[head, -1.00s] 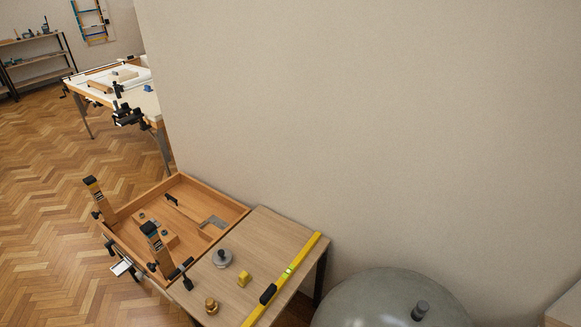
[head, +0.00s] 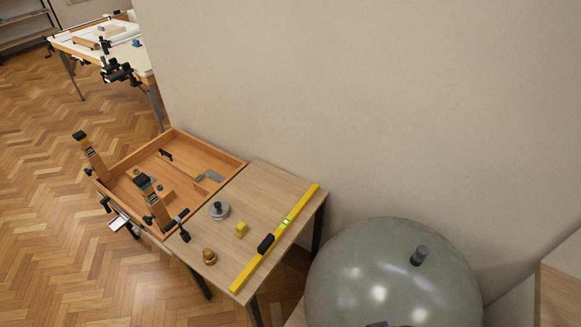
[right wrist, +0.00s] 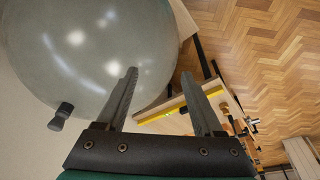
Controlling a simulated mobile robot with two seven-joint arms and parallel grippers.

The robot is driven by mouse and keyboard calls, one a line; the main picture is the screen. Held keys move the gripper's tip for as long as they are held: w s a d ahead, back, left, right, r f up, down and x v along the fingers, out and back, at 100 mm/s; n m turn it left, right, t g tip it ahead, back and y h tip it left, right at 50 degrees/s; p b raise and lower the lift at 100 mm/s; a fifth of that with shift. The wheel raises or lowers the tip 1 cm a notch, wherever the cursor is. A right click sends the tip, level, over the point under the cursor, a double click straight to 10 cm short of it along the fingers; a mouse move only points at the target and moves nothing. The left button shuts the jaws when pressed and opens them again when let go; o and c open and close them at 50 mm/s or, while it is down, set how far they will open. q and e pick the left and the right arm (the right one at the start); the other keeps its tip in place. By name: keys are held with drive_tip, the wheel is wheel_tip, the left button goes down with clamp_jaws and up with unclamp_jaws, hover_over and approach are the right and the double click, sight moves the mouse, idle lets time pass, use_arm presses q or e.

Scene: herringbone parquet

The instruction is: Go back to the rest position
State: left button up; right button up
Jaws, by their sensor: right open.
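My right gripper (right wrist: 158,78) is open in the right wrist view, its two fingers apart with nothing between them. Its fingers show in front of a large grey rounded body (right wrist: 100,45) with a dark knob. Past the fingertips are the small table and the parquet. In the head view the rounded body (head: 385,270) stands at the lower right, and a small dark shape shows at the bottom edge in front of it; I cannot tell what it is. My left gripper is in neither view.
A small wooden table (head: 265,185) holds a yellow level (head: 298,207), a yellow block (head: 242,229), a brass piece (head: 209,256) and a grey knobbed weight (head: 219,210). A wooden tray (head: 213,159) with tools adjoins it. A wall stands behind.

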wheel_tip(320, 180, down, 16)
drive_tip(key=s+r+b, duration=0.1)
drive_tip(key=s+b, duration=0.1)
drive_tip(key=b, duration=0.3)
drive_tip(key=s+d+f+g+b, duration=0.1)
drive_tip(key=s+f+b, duration=0.5)
drive_tip(key=f, duration=0.8)
drive_tip(key=s+d+f+g+b, duration=0.1)
drive_tip(key=s+d+f+b, duration=0.1)
drive_tip(key=s+f+b, duration=0.4)
drive_tip(key=s+f, duration=0.4)
drive_tip(key=f, duration=0.4)
drive_tip(key=shift+s, duration=0.15)
